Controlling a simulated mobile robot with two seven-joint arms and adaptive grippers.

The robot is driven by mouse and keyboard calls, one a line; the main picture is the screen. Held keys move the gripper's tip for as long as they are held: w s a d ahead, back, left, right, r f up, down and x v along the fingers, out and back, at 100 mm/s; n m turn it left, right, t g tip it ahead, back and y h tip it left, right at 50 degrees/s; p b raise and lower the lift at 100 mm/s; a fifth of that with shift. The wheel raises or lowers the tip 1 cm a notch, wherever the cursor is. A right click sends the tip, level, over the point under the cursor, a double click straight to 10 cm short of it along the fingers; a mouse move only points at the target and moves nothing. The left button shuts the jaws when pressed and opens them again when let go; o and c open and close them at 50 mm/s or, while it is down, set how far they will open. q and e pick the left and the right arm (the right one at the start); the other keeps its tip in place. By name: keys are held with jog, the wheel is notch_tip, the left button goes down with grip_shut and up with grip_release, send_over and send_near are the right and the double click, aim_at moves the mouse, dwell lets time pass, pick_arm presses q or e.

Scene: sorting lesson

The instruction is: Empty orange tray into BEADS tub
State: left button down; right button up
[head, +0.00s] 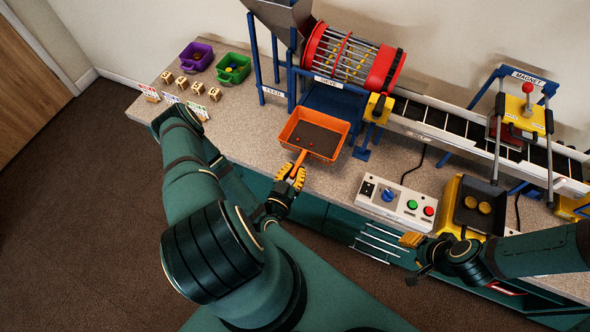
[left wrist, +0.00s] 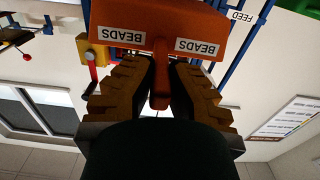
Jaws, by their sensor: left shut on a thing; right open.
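The orange tray (head: 341,125) is at the bench's front middle, below the sieve drum, with a few small red beads (head: 312,143) on its dark floor. I cannot tell whether it rests on the bench or is slightly raised. My left gripper (head: 293,174) is shut on its handle; the left wrist view shows the handle (left wrist: 160,85) between the fingers (left wrist: 160,85) and BEADS labels on the tray (left wrist: 162,45). A purple tub (head: 187,61) and a green tub (head: 231,78) stand at the back left; their labels are unreadable. My right gripper (head: 412,240) is open and empty at the bench's front.
Number blocks (head: 198,88) and small cards (head: 197,111) stand before the tubs. The sieve drum (head: 345,58) and blue frame rise behind the tray. A control box (head: 397,203) and yellow tray (head: 461,190) with discs are to the right. Bench between tubs and tray is mostly clear.

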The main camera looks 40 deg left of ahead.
pick_arm(q)
jog(key=shift+r+p, duration=1.9)
jog(key=shift+r, duration=0.75)
